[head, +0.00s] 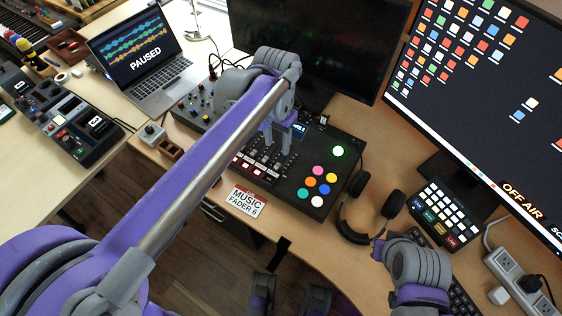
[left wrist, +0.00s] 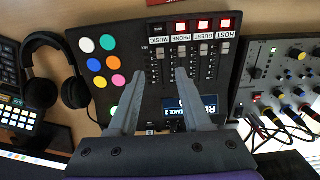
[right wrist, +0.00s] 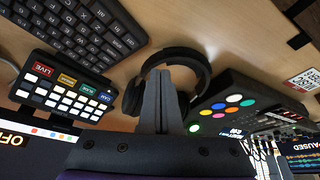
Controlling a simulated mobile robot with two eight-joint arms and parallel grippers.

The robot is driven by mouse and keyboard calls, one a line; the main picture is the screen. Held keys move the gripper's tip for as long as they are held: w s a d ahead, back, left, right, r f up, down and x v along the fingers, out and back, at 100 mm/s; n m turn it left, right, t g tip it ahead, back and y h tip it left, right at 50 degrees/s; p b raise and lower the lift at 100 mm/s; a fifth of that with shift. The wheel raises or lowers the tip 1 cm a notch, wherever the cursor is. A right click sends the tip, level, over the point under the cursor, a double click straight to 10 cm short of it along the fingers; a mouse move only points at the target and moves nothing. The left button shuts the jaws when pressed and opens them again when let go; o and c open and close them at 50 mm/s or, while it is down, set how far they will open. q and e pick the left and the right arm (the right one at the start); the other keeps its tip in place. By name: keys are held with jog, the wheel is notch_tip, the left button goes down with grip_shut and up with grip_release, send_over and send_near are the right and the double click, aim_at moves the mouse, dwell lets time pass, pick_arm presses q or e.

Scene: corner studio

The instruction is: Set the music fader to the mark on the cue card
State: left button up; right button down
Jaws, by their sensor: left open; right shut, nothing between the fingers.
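The cue card (head: 246,201) reads "MUSIC FADER 6" and lies on the desk at the front edge of the black mixer console (head: 292,188). In the left wrist view, the music fader (left wrist: 160,52) is the leftmost of the labelled faders, beside the phone fader (left wrist: 182,51). My left gripper (left wrist: 158,72) is open over the fader panel, its fingertips to either side of the music fader's column. Whether they touch the panel cannot be told. In the head view the left gripper (head: 282,132) partly hides the faders. My right gripper (right wrist: 160,72) is shut and empty near the headphones (right wrist: 180,65).
Headphones (head: 368,215) lie right of the console, with a lit button pad (head: 445,213) beyond them. Monitors (head: 310,40) stand behind. A laptop (head: 150,62) and another control deck (head: 62,115) are at the left. Bare desk lies in front of the headphones.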

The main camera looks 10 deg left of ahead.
aim_at(278, 165)
pick_arm(q)
notch_tip(278, 165, down, 10)
jog(key=shift+r+b, duration=0.2)
jog(key=shift+b, duration=0.55)
pick_arm(e)
jog(key=shift+f, duration=0.8)
pick_arm(q)
grip_shut()
